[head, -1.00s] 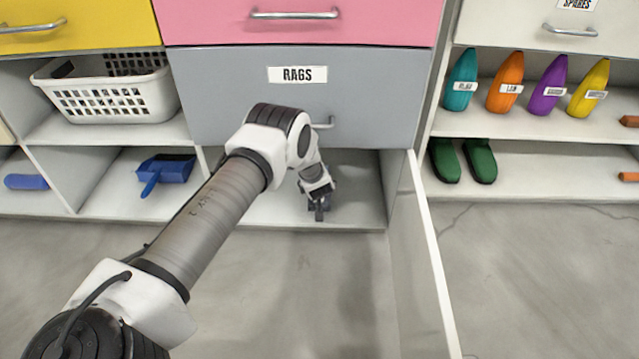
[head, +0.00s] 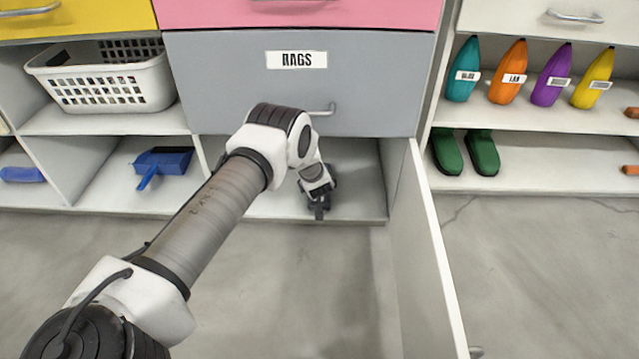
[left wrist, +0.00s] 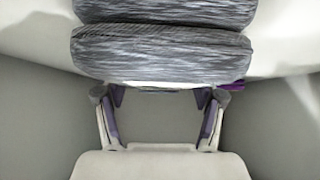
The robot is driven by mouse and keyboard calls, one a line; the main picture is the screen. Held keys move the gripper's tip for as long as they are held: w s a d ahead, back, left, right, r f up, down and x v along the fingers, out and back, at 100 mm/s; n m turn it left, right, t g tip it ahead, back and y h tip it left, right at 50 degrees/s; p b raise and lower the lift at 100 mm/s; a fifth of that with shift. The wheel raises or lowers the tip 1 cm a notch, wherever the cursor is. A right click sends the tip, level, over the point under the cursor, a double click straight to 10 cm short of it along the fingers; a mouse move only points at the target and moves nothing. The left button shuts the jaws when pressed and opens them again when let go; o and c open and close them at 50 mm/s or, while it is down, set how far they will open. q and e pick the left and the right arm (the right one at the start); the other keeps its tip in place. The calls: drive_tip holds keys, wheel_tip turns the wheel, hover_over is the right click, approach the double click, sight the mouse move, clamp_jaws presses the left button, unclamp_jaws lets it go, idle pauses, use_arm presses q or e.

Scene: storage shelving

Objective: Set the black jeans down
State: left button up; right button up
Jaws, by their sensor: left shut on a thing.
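The black jeans (left wrist: 160,52) show in the left wrist view as a folded, dark grey streaked bundle across the top, just beyond the fingers. My left gripper (left wrist: 160,98) has its two fingers at the near edge of this bundle and is shut on it. In the head view my left gripper (head: 319,208) is low inside the open compartment (head: 365,205) under the grey RAGS drawer (head: 230,95), near its front edge. The jeans cannot be made out there. Whether they touch the compartment floor cannot be told. My right gripper is not in view.
An open white door (head: 430,250) juts out to the right of the compartment. A divider stands at left, with a blue dustpan (head: 163,162) beyond it. A white basket (head: 110,85) is above. Green shoes (head: 481,152) and coloured bottles (head: 508,72) stand at right.

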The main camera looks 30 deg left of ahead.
use_arm(q)
drive_tip(key=shift+f, duration=0.2)
drive_tip(key=o, duration=1.7)
drive_tip(key=shift+r, duration=0.1)
